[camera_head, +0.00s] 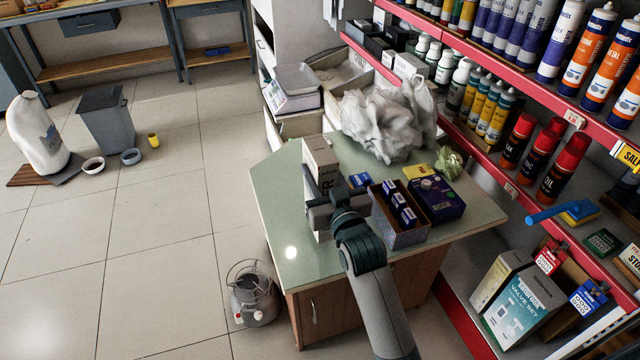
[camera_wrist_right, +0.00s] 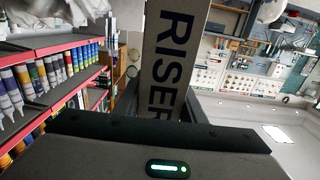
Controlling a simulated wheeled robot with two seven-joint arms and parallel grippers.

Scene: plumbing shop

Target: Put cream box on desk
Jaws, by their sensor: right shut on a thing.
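The cream box (camera_head: 321,158), with dark lettering, is upright at the desk's left part in the head view. In the right wrist view the cream box (camera_wrist_right: 172,55) reads "RISER" and stands between the fingers. My right gripper (camera_head: 322,200) is shut on it. The green-topped desk (camera_head: 270,195) lies under and around the box. My gripper hides much of the box's lower part, so I cannot tell whether its base touches the desktop. My left gripper is in neither view.
On the desk are an open carton with blue packs (camera_head: 398,232), a purple box (camera_head: 436,198), a crumpled plastic bag (camera_head: 385,120) and a green crumpled item (camera_head: 449,163). Red-edged shelves (camera_head: 470,133) stand on the right. The desk's left front is bare.

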